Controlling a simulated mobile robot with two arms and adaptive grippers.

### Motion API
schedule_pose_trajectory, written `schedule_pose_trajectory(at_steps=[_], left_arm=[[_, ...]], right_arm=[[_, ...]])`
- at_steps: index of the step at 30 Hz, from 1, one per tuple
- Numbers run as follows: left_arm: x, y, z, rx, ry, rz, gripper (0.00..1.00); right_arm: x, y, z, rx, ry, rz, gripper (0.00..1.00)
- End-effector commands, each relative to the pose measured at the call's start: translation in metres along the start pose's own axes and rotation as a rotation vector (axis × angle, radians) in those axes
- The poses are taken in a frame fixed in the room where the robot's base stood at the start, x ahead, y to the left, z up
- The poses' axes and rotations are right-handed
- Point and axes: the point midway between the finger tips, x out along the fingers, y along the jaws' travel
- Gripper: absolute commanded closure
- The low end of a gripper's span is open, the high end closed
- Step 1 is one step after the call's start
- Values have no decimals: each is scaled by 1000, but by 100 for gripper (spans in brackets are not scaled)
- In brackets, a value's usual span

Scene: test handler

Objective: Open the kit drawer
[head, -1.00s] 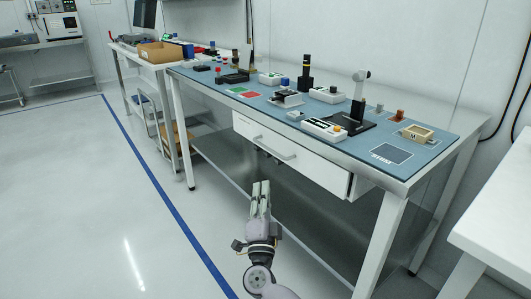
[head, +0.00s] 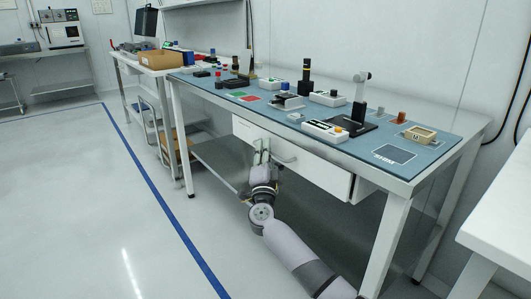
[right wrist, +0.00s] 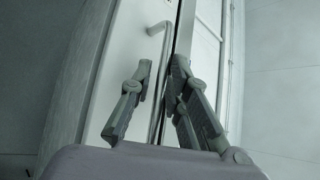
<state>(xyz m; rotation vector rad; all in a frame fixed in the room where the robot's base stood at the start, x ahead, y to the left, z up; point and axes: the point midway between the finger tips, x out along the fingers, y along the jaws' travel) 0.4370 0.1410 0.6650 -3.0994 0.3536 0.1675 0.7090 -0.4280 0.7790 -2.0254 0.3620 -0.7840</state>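The kit drawer (head: 320,170) is a white front under the near edge of the workbench, with a pale bar handle (head: 284,158). It looks shut. My right gripper (head: 261,153) is at the left end of the handle. In the right wrist view, the white drawer front (right wrist: 122,55) fills the middle and the handle (right wrist: 158,95) runs between the two fingers of my right gripper (right wrist: 162,68). The fingers are apart, with a gap on each side of the bar; I see no clear contact. My left gripper is not in view.
The workbench (head: 440,165) has a blue mat with several devices and small parts on it. A lower metal shelf (head: 215,160) lies beneath. A white table (head: 495,225) stands at the right. The floor at the left is clear, with a blue line (head: 160,192).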

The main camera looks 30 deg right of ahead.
Motion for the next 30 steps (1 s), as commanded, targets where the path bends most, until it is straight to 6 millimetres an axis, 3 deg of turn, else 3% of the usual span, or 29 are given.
schedule_pose_trajectory(at_steps=[8, 16, 30], left_arm=[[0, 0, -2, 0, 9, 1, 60], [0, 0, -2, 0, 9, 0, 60], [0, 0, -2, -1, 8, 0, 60]], right_arm=[[1, 0, 0, 0, 0, 0, 84], [1, 0, 0, 0, 0, 0, 100], [1, 1, 0, -1, 0, 2, 100]])
